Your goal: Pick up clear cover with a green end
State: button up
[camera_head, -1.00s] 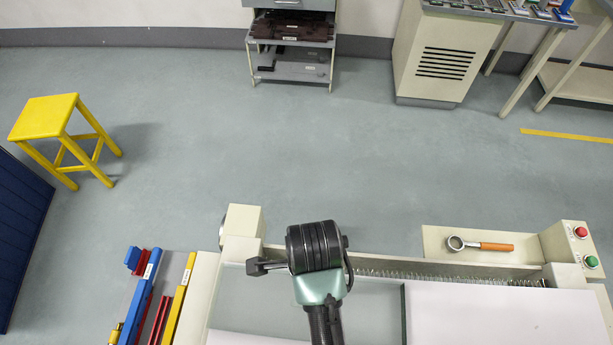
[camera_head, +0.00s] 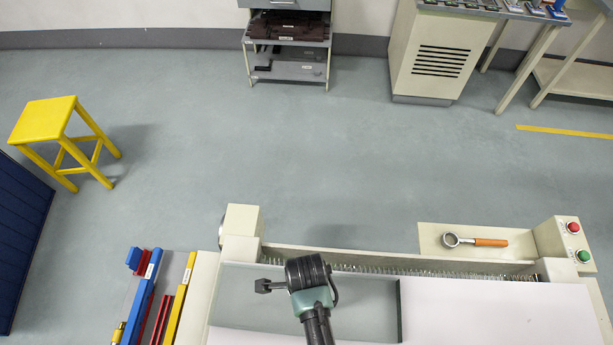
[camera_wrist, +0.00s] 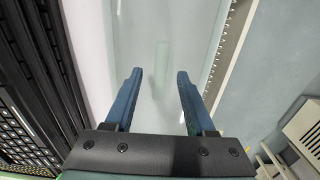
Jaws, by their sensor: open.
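A pale, see-through grey-green panel (camera_head: 240,305) lies on top of the cream machine in the head view; it looks like the clear cover. A dark edge shows at its right side, but I cannot make out a distinct green end. My gripper is over this panel, its fingers hidden beneath the wrist in the head view. In the wrist view my gripper (camera_wrist: 158,75) has two blue fingers, spread apart with nothing between them. The glassy panel (camera_wrist: 165,45) lies beyond the fingertips. I cannot tell how large the gap to it is.
A white sheet (camera_head: 490,310) lies right of the panel. A coiled spring (camera_head: 400,270) runs along the machine's back. An orange-handled tool (camera_head: 475,241) rests near red and green buttons (camera_head: 573,227). Coloured bars (camera_head: 145,300) lie at left. A yellow stool (camera_head: 45,120) stands on open floor.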

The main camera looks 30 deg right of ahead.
jog(key=shift+f, duration=0.7)
jog(key=shift+c, duration=0.2)
grip_shut()
